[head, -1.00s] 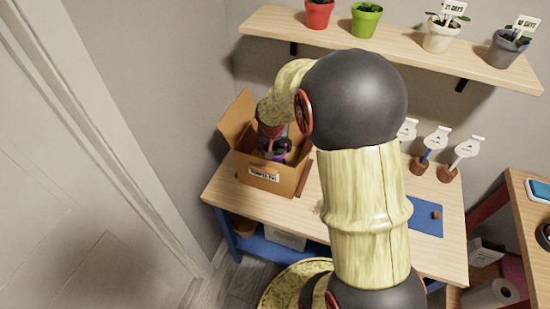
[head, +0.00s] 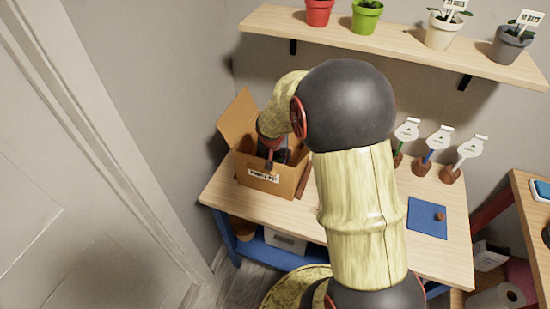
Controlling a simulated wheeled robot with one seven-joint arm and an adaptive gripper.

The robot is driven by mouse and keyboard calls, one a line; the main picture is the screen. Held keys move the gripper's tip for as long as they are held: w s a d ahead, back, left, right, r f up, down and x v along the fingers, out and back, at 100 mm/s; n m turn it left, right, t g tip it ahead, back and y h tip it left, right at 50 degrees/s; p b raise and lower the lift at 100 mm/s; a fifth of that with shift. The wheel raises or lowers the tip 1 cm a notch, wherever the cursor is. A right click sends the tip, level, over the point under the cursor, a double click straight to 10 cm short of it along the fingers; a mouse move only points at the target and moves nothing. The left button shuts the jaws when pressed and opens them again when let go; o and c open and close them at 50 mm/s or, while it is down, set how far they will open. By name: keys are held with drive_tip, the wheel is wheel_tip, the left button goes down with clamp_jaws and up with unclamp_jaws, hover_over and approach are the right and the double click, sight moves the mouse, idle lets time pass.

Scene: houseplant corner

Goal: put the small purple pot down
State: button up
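My gripper (head: 270,158) points down into an open cardboard box (head: 262,180) at the left end of the wooden table. The box has a white label on its front wall and its flaps stand open. The gripper's lower part is behind the front wall, and I cannot tell whether its fingers are open or shut. The small purple pot does not show now. The box's front wall and my gripper hide most of the inside.
The table (head: 300,215) has a blue mat (head: 427,222) at right and several plant markers (head: 404,135) at the back. A shelf (head: 410,53) with potted plants runs above. A door (head: 80,190) fills the left. The table's middle is partly behind my arm.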

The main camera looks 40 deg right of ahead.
drive_tip(key=shift+s+a+f, duration=0.15)
drive_tip(key=shift+s+f, duration=0.15)
drive_tip(key=shift+f, duration=0.3)
drive_tip(key=o, duration=1.3)
drive_tip(key=shift+f, duration=0.2)
drive_tip(key=shift+o, duration=0.7)
drive_tip(key=shift+r, duration=0.1)
drive_tip(key=shift+w+r+p, duration=0.1)
drive_tip(key=shift+r+p, duration=0.25)
drive_tip(key=shift+r, duration=0.05)
drive_tip(key=s+a+r+n+p, duration=0.1)
drive_tip(key=s+a+r, duration=0.2)
drive_tip(key=a+r, duration=0.35)
drive_tip(key=s+a+r+n+t+y+p, duration=0.1)
drive_tip(key=s+a+r+n+p, duration=0.15)
drive_tip(key=r, duration=0.65)
drive_tip(key=s+a+r+n+p, duration=0.1)
drive_tip(key=s+a+r, duration=0.35)
drive_tip(key=r, duration=0.35)
drive_tip(key=s+a+r+n+t+y, duration=0.1)
drive_tip(key=s+a+r+n, duration=0.3)
drive_tip(key=s+a, duration=0.6)
drive_tip(key=shift+s+a+r+y, duration=0.25)
drive_tip(key=shift+s+r+y, duration=0.1)
drive_tip(key=shift+r+y, duration=0.3)
drive_tip(key=shift+n, duration=0.25)
